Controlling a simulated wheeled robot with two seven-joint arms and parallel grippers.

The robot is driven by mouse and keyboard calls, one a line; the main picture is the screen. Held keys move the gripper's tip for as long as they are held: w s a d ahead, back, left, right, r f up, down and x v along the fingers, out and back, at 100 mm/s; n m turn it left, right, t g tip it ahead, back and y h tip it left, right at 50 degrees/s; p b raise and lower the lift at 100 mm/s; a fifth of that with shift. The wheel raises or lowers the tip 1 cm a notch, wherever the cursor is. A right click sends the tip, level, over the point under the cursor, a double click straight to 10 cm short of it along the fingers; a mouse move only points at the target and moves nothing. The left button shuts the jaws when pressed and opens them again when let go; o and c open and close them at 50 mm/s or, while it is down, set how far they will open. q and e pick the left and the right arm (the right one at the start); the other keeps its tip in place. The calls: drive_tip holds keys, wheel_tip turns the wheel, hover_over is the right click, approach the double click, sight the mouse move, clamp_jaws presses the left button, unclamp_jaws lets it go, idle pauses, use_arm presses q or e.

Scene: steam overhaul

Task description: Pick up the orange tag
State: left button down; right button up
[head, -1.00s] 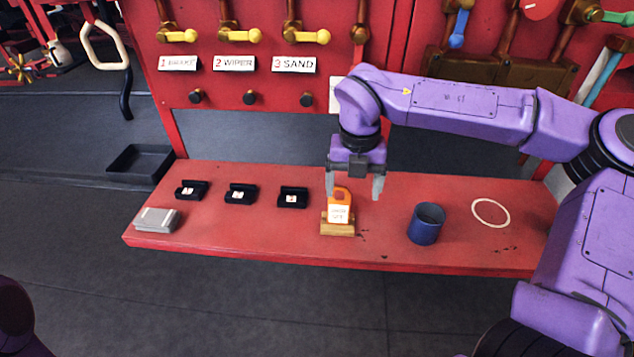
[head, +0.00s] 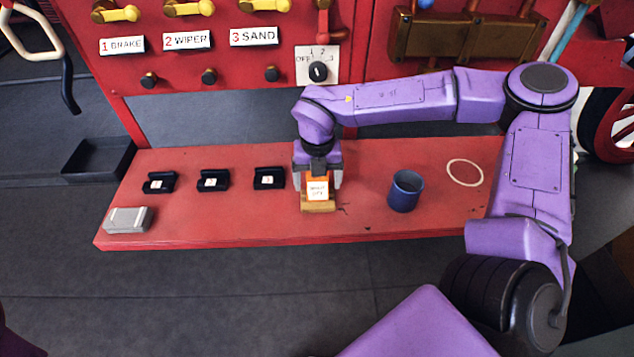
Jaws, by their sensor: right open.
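The orange tag (head: 317,190) with a white label stands upright in a yellow-brown holder (head: 318,207) near the front edge of the red shelf. My right gripper (head: 318,184) is down at the tag, with one finger on each side of it. The jaws are open, and I cannot tell whether a finger touches the tag. The top of the tag is hidden by the gripper. My left gripper is not in view.
A blue cup (head: 405,191) stands right of the tag, near a pale ring (head: 465,172). Several small black holders, one of them here (head: 268,178), and a grey block (head: 128,220) are to the left. The red panel (head: 230,70) with knobs rises behind.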

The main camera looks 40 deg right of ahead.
drive_tip(key=c, duration=1.1)
drive_tip(key=shift+o, duration=0.2)
wheel_tip(320, 180, up, 3)
drive_tip(key=shift+w, duration=0.1)
drive_tip(key=s+a+r+b, duration=0.4)
drive_tip(key=s+a+r, duration=0.6)
